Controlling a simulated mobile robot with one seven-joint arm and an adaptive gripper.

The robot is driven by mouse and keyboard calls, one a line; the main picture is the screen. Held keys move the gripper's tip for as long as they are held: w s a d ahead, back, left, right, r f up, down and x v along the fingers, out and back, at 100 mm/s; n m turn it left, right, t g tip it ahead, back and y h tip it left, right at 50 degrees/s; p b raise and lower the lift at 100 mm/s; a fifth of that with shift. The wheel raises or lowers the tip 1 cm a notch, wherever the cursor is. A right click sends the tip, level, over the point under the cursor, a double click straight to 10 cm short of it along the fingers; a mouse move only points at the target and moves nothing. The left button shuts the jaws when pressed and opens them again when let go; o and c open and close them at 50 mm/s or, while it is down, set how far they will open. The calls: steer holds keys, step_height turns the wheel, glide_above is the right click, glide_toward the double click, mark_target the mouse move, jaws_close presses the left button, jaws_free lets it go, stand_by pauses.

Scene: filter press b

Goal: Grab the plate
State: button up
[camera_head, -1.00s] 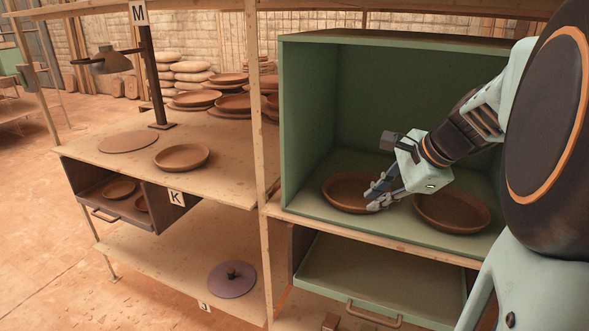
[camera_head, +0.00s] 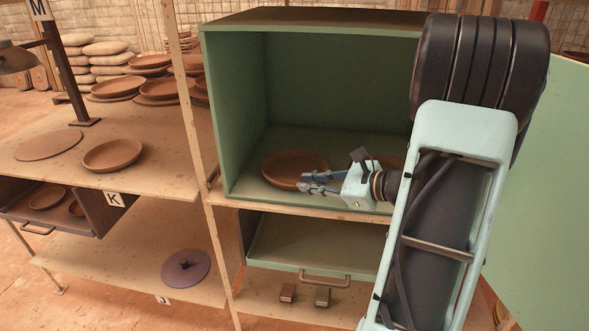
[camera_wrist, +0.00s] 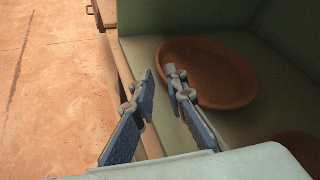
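A brown round plate (camera_head: 290,165) lies in the left part of the open green cabinet. The same plate shows in the wrist view (camera_wrist: 222,72). My gripper (camera_head: 305,181) is at its near right rim, coming in from the right. In the wrist view my gripper (camera_wrist: 160,73) has its two fingers apart with nothing between them; one fingertip overlaps the plate's rim and the other lies outside it. I cannot tell whether a finger touches the plate. A second brown plate (camera_head: 390,161) in the cabinet is mostly hidden behind my gripper and arm.
The green cabinet (camera_head: 234,110) has side walls and a top around the plates; its door (camera_head: 545,190) stands open at right. Below is an open green drawer (camera_head: 310,250). Another plate (camera_head: 112,155) lies on the left shelf. A wooden post (camera_head: 188,110) stands left of the cabinet.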

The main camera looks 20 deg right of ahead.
mark_target(279, 183)
steer(key=x, duration=1)
steer(key=shift+w+a+f+b, duration=0.15)
steer(key=shift+f+b, duration=0.05)
steer(key=shift+b, duration=0.2)
jaws_close()
steer(key=shift+r, duration=0.2)
